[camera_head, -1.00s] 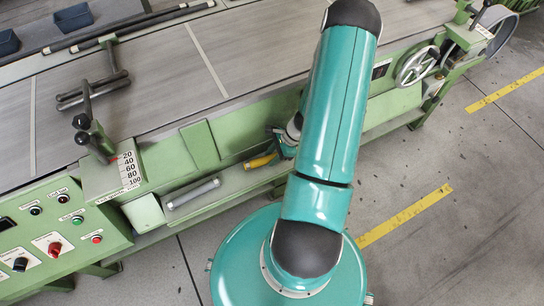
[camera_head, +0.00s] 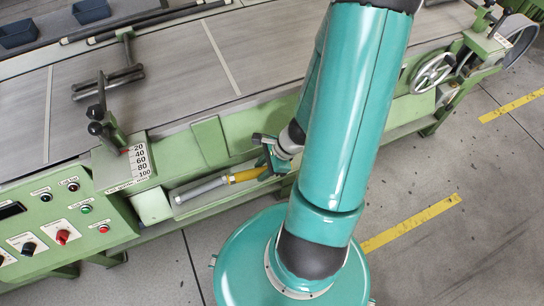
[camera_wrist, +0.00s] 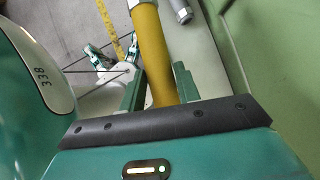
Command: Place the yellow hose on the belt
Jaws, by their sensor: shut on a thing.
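The yellow hose (camera_head: 247,174) is at the front of the green machine in the head view, beside the near end of the grey tube. My gripper (camera_head: 268,162) is at its right end. In the wrist view the yellow hose (camera_wrist: 150,45) runs between the two green fingers, and my gripper (camera_wrist: 160,88) is shut on it. Whether the hose is clear of the ledge is hard to tell. The belt (camera_head: 150,75) is the wide grey surface on top of the machine, above and behind the gripper.
A grey tube (camera_head: 202,189) lies on the low green ledge. A black-handled lever and clamp (camera_head: 105,125) stand at the belt's near edge. Dark bins (camera_head: 92,11) and long rods lie at the far side. The middle of the belt is bare.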

